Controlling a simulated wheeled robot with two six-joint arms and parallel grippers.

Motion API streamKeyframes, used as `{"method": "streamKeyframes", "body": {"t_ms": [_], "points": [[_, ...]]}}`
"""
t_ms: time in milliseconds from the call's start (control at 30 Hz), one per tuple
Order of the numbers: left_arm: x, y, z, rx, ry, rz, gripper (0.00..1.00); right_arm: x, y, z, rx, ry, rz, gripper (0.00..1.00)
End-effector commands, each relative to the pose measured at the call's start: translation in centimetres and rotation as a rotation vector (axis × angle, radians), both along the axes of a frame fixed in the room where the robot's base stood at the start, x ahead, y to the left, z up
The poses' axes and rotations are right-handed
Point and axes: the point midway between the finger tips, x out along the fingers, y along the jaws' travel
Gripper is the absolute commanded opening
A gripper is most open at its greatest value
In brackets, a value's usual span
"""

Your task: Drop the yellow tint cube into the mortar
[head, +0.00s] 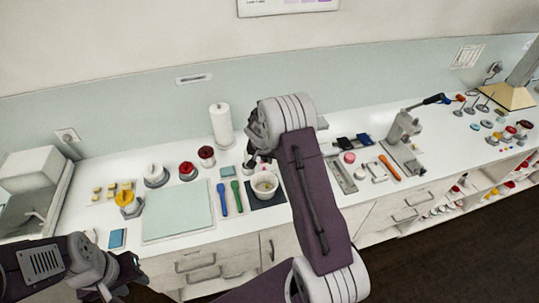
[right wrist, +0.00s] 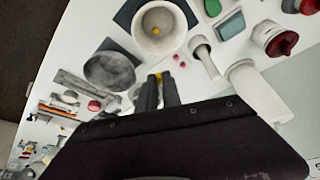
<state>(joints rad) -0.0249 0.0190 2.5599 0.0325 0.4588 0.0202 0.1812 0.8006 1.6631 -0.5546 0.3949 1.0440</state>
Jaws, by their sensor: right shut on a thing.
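The mortar (head: 265,186) is a white bowl on a dark mat, just below my right gripper's wrist in the head view. In the right wrist view the mortar (right wrist: 142,38) stands beyond the fingertips, with a small yellow spot on its inner floor. My right gripper (right wrist: 158,82) is shut on a small yellow cube (right wrist: 158,75), mostly hidden between the dark fingers. The fingertips appear beside the mortar rather than over it. In the head view my right arm hides them. My left gripper (head: 124,275) hangs at the lower left, away from the mortar; its jaws are unclear.
Pink cubes (right wrist: 176,56) and a pestle (right wrist: 205,55) lie near the mortar. A grey round dish (right wrist: 110,70) is beside it. A paper towel roll (head: 221,125) stands behind. Several yellow cubes (head: 111,188) sit at the left. A pale board (head: 178,209) is bare.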

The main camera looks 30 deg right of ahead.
Motion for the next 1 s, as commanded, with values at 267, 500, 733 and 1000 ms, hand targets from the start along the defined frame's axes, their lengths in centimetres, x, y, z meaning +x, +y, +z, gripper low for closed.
{"method": "streamKeyframes", "body": {"t_ms": [267, 500, 733, 1000], "points": [[0.0, 0.0, -1.5, 0.0, 0.0, 0.0, 0.36, 0.0, 0.0, -2.2, 0.0, 0.003, -0.001, 0.0], [0.0, 0.0, -3.4, 0.0, 0.0, 0.0, 0.36, 0.0, 0.0, -5.6, -0.001, 0.002, -0.001, 0.0], [0.0, 0.0, -3.5, 0.0, 0.0, 0.0, 0.36, 0.0, 0.0, -6.1, 0.001, -0.001, -0.002, 0.0], [0.0, 0.0, -3.5, 0.0, 0.0, 0.0, 0.36, 0.0, 0.0, -6.1, 0.0, 0.0, -0.001, 0.34]]}}
